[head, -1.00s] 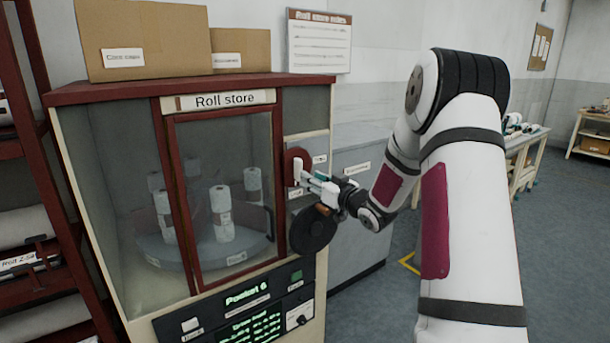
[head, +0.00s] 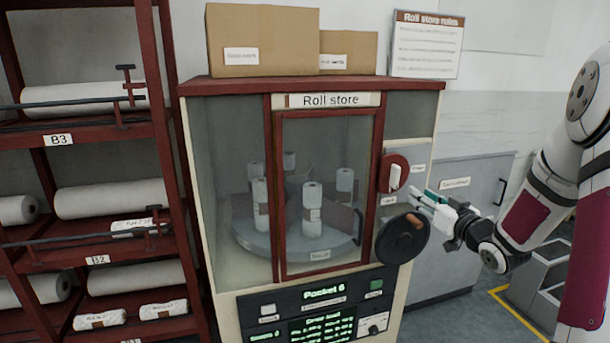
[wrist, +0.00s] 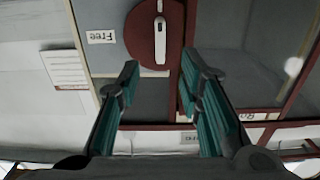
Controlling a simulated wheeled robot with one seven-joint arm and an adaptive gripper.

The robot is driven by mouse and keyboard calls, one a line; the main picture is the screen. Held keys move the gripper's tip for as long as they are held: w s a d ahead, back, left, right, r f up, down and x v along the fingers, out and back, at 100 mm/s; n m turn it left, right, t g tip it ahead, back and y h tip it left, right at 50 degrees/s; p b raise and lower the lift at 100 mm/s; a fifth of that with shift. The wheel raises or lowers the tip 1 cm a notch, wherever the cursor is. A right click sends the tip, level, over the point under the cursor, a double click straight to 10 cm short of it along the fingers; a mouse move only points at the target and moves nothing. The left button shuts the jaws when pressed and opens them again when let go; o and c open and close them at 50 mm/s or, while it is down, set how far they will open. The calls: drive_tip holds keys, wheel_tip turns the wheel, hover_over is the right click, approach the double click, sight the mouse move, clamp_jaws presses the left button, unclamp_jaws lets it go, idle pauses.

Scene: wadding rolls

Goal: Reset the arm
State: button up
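My gripper (head: 420,198) is at the right of the roll store (head: 188,180), just in front of its side panel. In the wrist view my gripper (wrist: 159,70) is open, with a gap between the teal-padded fingers and nothing in it. A red disc (head: 385,160) with a white handle (head: 395,178) is on the panel, left of the fingertips. In the wrist view the white handle (wrist: 160,40) lies beyond the fingertips, apart from them. A black handwheel (head: 400,252) with a brown grip is below the disc, close to the fingers.
Behind the store's closed glass door (head: 335,180), several rolls stand on a round carousel (head: 275,246). The display (head: 322,292) reads "Pocket 6". A red rack (head: 165,130) stands left, a grey cabinet (head: 455,240) right. Boxes (head: 262,38) sit on top.

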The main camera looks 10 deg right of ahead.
drive_tip(key=s+a+r+g+h+p, duration=0.1)
drive_tip(key=s+a+r+g+h, duration=0.3)
drive_tip(key=s+a+r+g, duration=0.5)
drive_tip(key=s+a+g+y, duration=0.1)
drive_tip(key=s+a, duration=0.5)
drive_tip(key=s, duration=0.3)
drive_tip(key=s+a+f+g+y+p, duration=0.1)
drive_tip(key=s+a+g, duration=0.1)
drive_tip(key=s+a, duration=0.4)
drive_tip(key=s+a+f+g+y, duration=0.1)
drive_tip(key=s+a, duration=0.5)
drive_tip(key=s, duration=0.7)
drive_tip(key=shift+s+a+f+g+p, duration=0.2)
drive_tip(key=shift+a+g+p, duration=0.1)
drive_tip(key=shift+a+g, duration=0.1)
drive_tip(key=shift+r, duration=0.1)
drive_tip(key=shift+c, duration=0.3)
